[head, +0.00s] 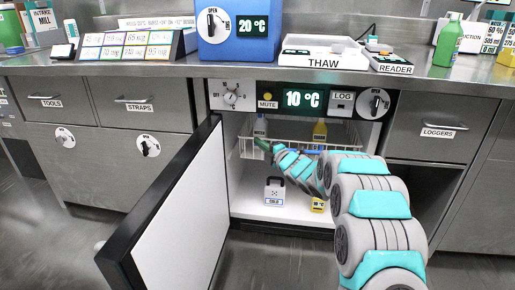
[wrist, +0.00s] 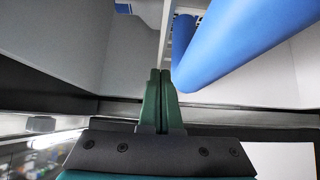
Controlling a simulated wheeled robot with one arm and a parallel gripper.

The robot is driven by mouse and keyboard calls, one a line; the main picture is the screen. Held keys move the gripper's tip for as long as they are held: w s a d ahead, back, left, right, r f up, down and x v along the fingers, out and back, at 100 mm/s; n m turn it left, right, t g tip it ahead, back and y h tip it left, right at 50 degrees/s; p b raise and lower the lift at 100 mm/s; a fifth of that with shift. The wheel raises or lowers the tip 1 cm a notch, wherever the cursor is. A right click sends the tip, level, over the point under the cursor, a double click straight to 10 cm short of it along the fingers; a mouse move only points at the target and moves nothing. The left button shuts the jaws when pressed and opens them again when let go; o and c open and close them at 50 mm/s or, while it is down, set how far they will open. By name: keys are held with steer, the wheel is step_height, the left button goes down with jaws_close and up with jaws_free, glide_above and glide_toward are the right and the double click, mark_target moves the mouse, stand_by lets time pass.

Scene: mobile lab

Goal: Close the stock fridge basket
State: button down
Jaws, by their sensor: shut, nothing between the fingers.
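The stock fridge stands open under the counter, its door (head: 178,215) swung out to the left. The white wire basket (head: 246,149) is in its upper part, with bottles standing in it. I cannot tell how far out the basket sits. A blue bar (head: 308,152), apparently the basket's handle, shows at its front, partly behind my arm. It is large in the wrist view (wrist: 245,38). My gripper (head: 260,144) is at the basket's front left. In the wrist view my gripper (wrist: 160,75) is shut and empty, its fingertips just left of the bar; contact is unclear.
A labelled container (head: 274,191) and a small yellow item (head: 318,204) stand on the fridge floor below. The temperature panel (head: 306,99) is above the opening. Closed drawers (head: 430,122) flank it. The floor before the fridge is partly clear.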

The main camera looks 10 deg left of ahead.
mark_target(264, 139)
steer(key=w+p, duration=0.1)
steer(key=w, duration=0.2)
steer(key=shift+w+d, duration=0.1)
steer(key=shift+w, duration=0.1)
steer(key=shift+w+r, duration=0.1)
steer(key=shift+w, duration=0.1)
steer(key=shift+d+r, duration=0.1)
